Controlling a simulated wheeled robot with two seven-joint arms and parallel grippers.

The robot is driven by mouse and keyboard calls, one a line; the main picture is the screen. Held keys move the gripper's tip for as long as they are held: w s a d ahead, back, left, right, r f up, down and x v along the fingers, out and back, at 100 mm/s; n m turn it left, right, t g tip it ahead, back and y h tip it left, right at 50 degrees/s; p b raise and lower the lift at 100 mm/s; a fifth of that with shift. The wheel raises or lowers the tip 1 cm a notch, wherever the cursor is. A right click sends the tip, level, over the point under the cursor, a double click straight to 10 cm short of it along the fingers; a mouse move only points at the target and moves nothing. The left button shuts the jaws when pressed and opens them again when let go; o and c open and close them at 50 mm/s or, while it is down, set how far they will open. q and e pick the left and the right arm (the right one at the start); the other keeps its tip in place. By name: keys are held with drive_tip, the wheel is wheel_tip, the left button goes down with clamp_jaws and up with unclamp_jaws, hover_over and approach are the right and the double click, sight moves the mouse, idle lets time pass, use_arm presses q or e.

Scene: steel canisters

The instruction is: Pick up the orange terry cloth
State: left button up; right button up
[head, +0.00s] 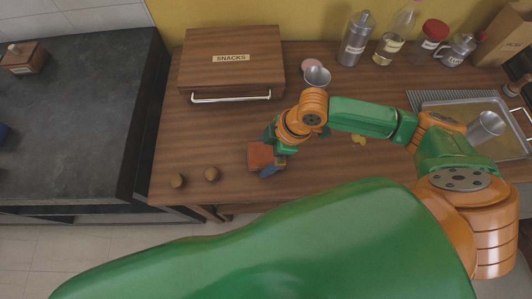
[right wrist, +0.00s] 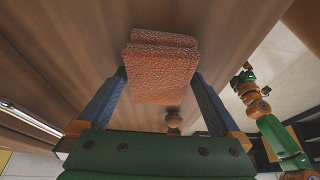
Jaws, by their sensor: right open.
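The orange terry cloth (head: 261,155) lies folded on the wooden table near its front edge. In the right wrist view the cloth (right wrist: 160,72) shows as a thick folded block with a rough surface, between the two finger tips. My right gripper (head: 272,157) is at the cloth, its blue-grey fingers open on either side. In the head view the gripper partly covers the cloth's right side. I cannot tell whether the fingers touch it. My left arm (right wrist: 268,125) shows small at the right of the right wrist view; its gripper's state is unclear.
A wooden snacks box (head: 232,75) stands behind. Canisters (head: 356,40) and bottles line the back right, with a metal tray (head: 450,107) at right. Bare table lies left of the cloth.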

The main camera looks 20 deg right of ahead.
sight(259, 155)
drive_tip(key=shift+f, duration=0.1)
drive_tip(key=shift+c, duration=0.9)
drive_tip(key=c, duration=1.1)
drive_tip(key=r, duration=0.4)
drive_tip(key=shift+s+a+r, duration=0.1)
drive_tip(key=shift+s+r, duration=0.1)
drive_tip(key=shift+r, duration=0.05)
drive_tip(key=s+r+p, duration=0.2)
drive_tip(key=s+r, duration=0.2)
drive_tip(key=r, duration=0.1)
drive_tip(key=shift+a, duration=0.4)
drive_tip(key=s+r+p, duration=0.1)
drive_tip(key=p, duration=0.1)
drive_tip(key=s+r+p, duration=0.1)
drive_tip(key=p, duration=0.2)
drive_tip(key=s+r+p, duration=0.1)
drive_tip(key=s+p, duration=0.1)
drive_tip(key=shift+a+r, duration=0.25)
drive_tip(key=shift+a, duration=0.1)
drive_tip(key=shift+c, duration=0.8)
drive_tip(key=shift+s+a+r+p, duration=0.1)
drive_tip(key=shift+s+a+p, duration=0.1)
drive_tip(key=shift+s+p, duration=0.7)
drive_tip(key=shift+s+a+r+p, duration=0.1)
drive_tip(key=shift+s+a+p, duration=0.05)
drive_tip(key=shift+s+p, duration=0.7)
drive_tip(key=shift+s+a+p, duration=0.2)
drive_tip(key=shift+s+p, duration=0.7)
